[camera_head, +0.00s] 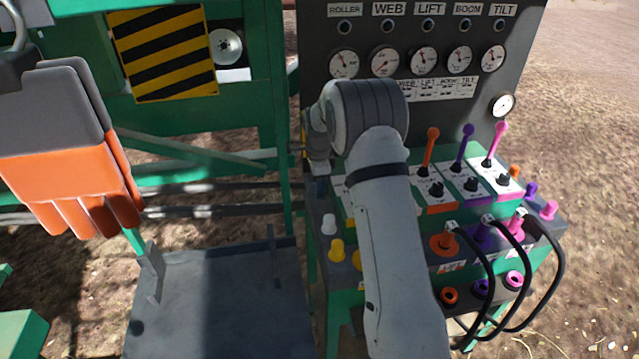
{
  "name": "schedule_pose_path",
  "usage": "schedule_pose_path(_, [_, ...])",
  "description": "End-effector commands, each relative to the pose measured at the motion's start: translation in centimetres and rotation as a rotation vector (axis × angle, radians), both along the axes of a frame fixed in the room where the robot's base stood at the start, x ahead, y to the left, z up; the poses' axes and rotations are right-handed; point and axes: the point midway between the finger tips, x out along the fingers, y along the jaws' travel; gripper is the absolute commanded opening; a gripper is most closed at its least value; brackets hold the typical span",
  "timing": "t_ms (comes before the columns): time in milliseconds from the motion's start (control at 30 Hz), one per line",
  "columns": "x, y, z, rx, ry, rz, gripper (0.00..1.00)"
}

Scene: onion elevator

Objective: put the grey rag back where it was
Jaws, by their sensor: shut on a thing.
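I cannot make out the grey rag anywhere in this view. My arm rises from the bottom centre and bends in front of the control panel (322,45). Its far end turns down and away beside the panel's left edge, and my gripper's fingers do not show. What they hold is hidden too.
Orange gloves with grey cuffs (65,140) hang at the left. A dark flat platform (225,300) lies below. Coloured levers (466,143), knobs and looped black hoses (560,270) crowd the console at the right. Green frame bars (272,120) stand behind.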

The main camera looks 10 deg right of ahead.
Motion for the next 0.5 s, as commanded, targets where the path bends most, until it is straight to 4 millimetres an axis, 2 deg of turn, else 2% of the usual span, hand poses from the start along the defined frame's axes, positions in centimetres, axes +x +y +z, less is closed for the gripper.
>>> schedule_pose_path(200, [0.01, -0.04, -0.39, 0.0, 0.0, 0.0, 0.22])
schedule_pose_path(233, [0.01, -0.04, -0.3, 0.0, 0.0, 0.0, 0.45])
schedule_pose_path(500, [0.01, -0.09, -0.24, 0.0, 0.0, -0.001, 0.65])
